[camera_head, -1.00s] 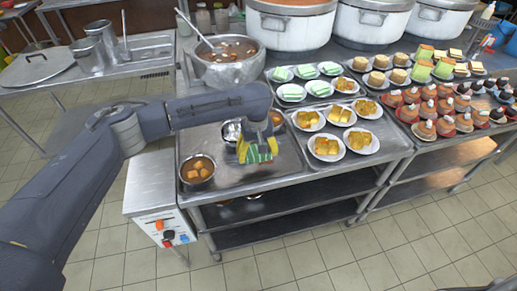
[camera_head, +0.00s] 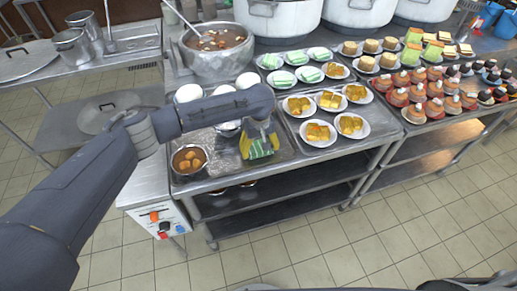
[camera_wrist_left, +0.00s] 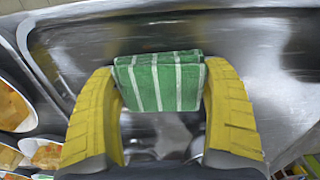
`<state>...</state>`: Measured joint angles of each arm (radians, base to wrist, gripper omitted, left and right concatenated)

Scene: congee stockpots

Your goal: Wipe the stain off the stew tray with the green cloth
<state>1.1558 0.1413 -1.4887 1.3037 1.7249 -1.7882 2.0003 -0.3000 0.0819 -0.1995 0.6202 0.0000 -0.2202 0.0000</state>
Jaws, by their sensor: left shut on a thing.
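The stew tray (camera_head: 284,140) is a shiny metal tray at the left end of the counter. The green cloth (camera_head: 261,149) is a small folded cloth with white stripes, at the right part of this tray. My left gripper (camera_head: 258,146), with yellow fingers, is shut on it. In the left wrist view the cloth (camera_wrist_left: 160,82) sits between both fingertips, over bare metal. I cannot tell whether it touches the tray. No stain shows clearly; the arm and cloth hide part of the tray. My right gripper is not in view.
A bowl of stew (camera_head: 189,159) stands at the tray's front left. A metal bowl (camera_head: 228,128) is partly hidden behind my left arm. Plates of yellow food (camera_head: 318,133) stand close on the right. A large stew pot (camera_head: 218,48) is behind.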

